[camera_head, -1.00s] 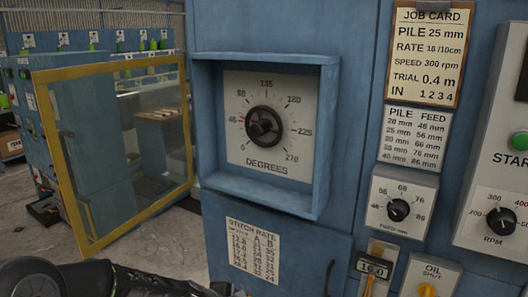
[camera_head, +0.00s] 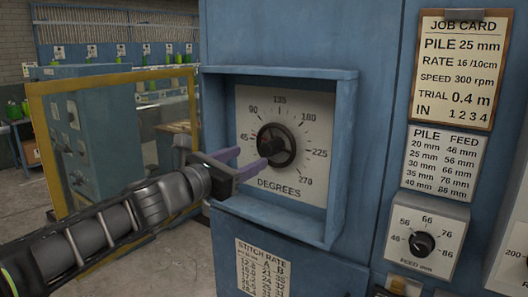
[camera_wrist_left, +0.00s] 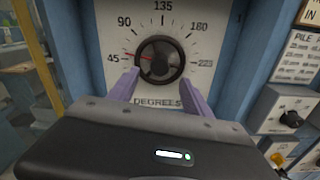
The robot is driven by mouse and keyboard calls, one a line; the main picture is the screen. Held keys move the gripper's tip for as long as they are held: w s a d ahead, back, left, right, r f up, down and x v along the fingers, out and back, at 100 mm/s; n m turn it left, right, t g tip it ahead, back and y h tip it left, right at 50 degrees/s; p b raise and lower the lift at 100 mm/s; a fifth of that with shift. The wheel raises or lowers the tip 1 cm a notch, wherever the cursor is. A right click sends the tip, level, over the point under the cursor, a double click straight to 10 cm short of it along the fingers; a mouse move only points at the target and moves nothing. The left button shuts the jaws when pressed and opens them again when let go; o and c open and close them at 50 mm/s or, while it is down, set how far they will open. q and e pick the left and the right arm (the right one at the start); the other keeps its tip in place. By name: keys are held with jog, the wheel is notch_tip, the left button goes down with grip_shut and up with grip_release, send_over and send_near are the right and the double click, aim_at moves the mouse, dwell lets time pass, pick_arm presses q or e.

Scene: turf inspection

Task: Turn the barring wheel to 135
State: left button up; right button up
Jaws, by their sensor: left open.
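The barring wheel (camera_head: 276,145) is a dark round knob on a white dial plate marked in degrees, inside a blue recessed frame (camera_head: 335,150). It also shows in the left wrist view (camera_wrist_left: 160,61). A red pointer at its left side lies near 45. My left gripper (camera_head: 246,158) is open in front of the dial. In the left wrist view its two purple fingers (camera_wrist_left: 158,88) are spread apart below the wheel's left and right sides, with nothing between them. Whether a finger touches the wheel cannot be told. My right gripper is not in view.
An open yellow-framed clear door (camera_head: 38,145) stands left of the dial, behind my left arm. A job card (camera_head: 458,65), a pile-feed table (camera_head: 444,163) and a small feed knob (camera_head: 421,243) are on the panel to the right. The frame's walls surround the dial.

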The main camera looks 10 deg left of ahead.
aim_at(266, 150)
pick_arm(q)
jog(key=x, duration=0.7)
jog(key=shift+w+p, duration=0.2)
jog(key=shift+p, duration=0.2)
jog(key=shift+c, duration=0.6)
grip_shut()
